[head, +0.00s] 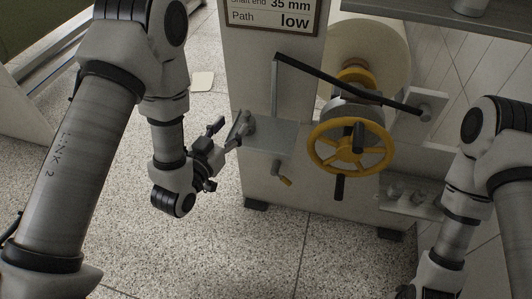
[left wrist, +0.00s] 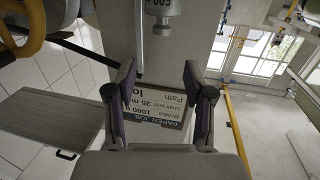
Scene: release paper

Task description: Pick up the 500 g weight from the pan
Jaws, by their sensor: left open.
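The 500 g weight (left wrist: 162,12) is a grey metal cylinder with a narrow knob. It shows upside down at the top of the left wrist view, with its number readable. In the head view a small grey metal piece, likely this weight (head: 246,123), is at the left end of the grey plate on the machine. My left gripper (head: 226,136) is open and empty just left of it; its fingers (left wrist: 160,74) point toward the machine, apart from the weight. The pan cannot be made out clearly. My right arm is at the lower right; its fingers are not clear.
A yellow handwheel (head: 350,119) and a dark lever arm (head: 340,80) are right of the plate. Several small metal weights sit on a tray (head: 425,210) at the right. A framed sign (head: 272,17) is above. Speckled floor (head: 90,165) is open at left.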

